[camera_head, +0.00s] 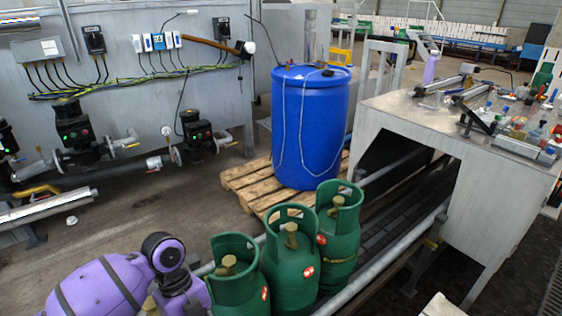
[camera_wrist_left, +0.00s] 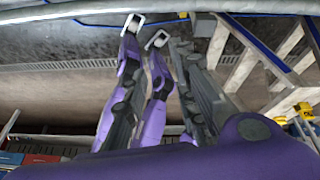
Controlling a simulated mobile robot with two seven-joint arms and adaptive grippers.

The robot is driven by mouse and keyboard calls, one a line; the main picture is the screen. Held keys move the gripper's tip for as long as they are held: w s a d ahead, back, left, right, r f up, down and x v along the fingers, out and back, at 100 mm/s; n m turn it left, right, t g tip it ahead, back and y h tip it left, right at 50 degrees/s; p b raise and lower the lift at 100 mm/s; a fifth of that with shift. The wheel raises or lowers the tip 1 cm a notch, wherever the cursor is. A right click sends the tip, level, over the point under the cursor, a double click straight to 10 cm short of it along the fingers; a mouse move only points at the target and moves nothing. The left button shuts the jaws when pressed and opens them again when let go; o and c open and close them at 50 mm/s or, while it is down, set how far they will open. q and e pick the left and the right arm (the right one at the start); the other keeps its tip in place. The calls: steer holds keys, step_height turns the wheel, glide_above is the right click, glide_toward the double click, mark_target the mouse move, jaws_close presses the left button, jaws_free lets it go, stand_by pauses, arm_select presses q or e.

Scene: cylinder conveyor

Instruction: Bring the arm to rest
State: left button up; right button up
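My left arm shows as purple links (camera_head: 110,285) at the lower left of the head view, bent beside the green cylinders. Its gripper is outside that view. In the left wrist view my left gripper (camera_wrist_left: 146,31) points up the picture, with purple and dark grey fingers and pale tips. The tips are apart and nothing is held between them. Three green gas cylinders, near (camera_head: 237,280), middle (camera_head: 290,268) and far (camera_head: 339,240), stand upright in a row along the conveyor (camera_head: 400,205). My right arm and gripper are not in view.
A blue drum (camera_head: 310,130) stands on a wooden pallet (camera_head: 245,185) behind the cylinders. A grey table (camera_head: 400,110) with tools and bottles is at the right. Pipes and valves (camera_head: 75,130) line the left wall. Open floor (camera_head: 140,205) lies between wall and pallet.

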arm_select(q)
steer(key=s+d+f+n+t, duration=0.1)
steer(key=s+f+n, duration=0.25)
steer(key=s, duration=0.25)
steer(key=s+d+f+n, duration=0.2)
steer(key=s+f+n, duration=0.1)
steer(key=s+n, duration=0.25)
steer(key=s+d+f+n+t, duration=0.1)
steer(key=s+f+n, duration=0.25)
steer(key=s, duration=0.35)
steer(key=s+a+r+n+t+y, duration=0.1)
steer(key=s+a+r+n+y, duration=0.1)
steer(key=s+a+n, duration=0.4)
steer(key=s+a+r+n+y, duration=0.25)
steer(key=s+a+n, duration=0.25)
steer(key=s+n, duration=0.35)
steer(key=w+d+f+t+h+p, duration=0.1)
steer(key=w+d+f+t+p, duration=0.1)
steer(key=w+t, duration=0.2)
steer(key=w+d+f+t+h+p, duration=0.1)
steer(key=w+d+f+t+p, duration=0.1)
steer(key=w+t, duration=0.3)
steer(key=w+d+f, duration=0.1)
steer(key=w, duration=0.3)
steer(key=shift+f+m, duration=0.15)
steer(key=shift+m, duration=0.25)
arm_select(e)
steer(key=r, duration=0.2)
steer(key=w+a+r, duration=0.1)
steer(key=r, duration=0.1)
